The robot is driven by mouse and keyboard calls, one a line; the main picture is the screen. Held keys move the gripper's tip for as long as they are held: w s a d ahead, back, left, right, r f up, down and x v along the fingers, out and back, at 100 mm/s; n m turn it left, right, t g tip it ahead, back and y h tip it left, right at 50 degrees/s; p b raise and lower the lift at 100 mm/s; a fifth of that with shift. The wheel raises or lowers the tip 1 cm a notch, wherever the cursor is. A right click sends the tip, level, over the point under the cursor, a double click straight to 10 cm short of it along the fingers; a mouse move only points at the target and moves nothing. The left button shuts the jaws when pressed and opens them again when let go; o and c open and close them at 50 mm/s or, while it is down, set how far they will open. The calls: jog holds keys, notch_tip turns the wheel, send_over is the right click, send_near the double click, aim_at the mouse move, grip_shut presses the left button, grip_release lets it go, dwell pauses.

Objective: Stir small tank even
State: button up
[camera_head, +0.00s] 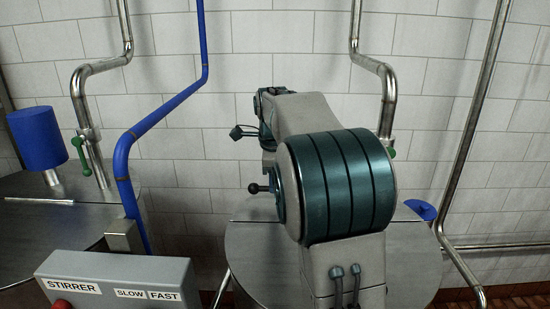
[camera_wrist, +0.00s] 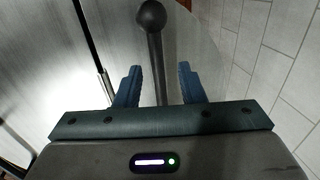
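In the wrist view, a dark handle rod (camera_wrist: 156,62) with a round black knob (camera_wrist: 151,15) runs between the two blue fingers of my gripper (camera_wrist: 159,84). The fingers stand apart, with a gap visible on each side of the rod. In the head view, the black knob (camera_head: 254,188) shows just left of my arm, above a round steel tank top (camera_head: 262,250). My arm hides much of that tank and the rest of the handle. I cannot make out my fingers in the head view.
A grey control box (camera_head: 120,277) labelled STIRRER, SLOW and FAST stands front left, with a red button (camera_head: 61,304). Another steel tank (camera_head: 50,230) with a blue cylinder (camera_head: 37,137) is at left. Blue (camera_head: 160,115) and steel pipes (camera_head: 388,95) run along the white tiled wall.

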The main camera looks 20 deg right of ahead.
notch_tip(320, 180, up, 12)
jog(key=s, duration=0.2)
jog(key=shift+s+a+r, duration=0.15)
jog(key=shift+a, duration=0.25)
dwell(1.0)
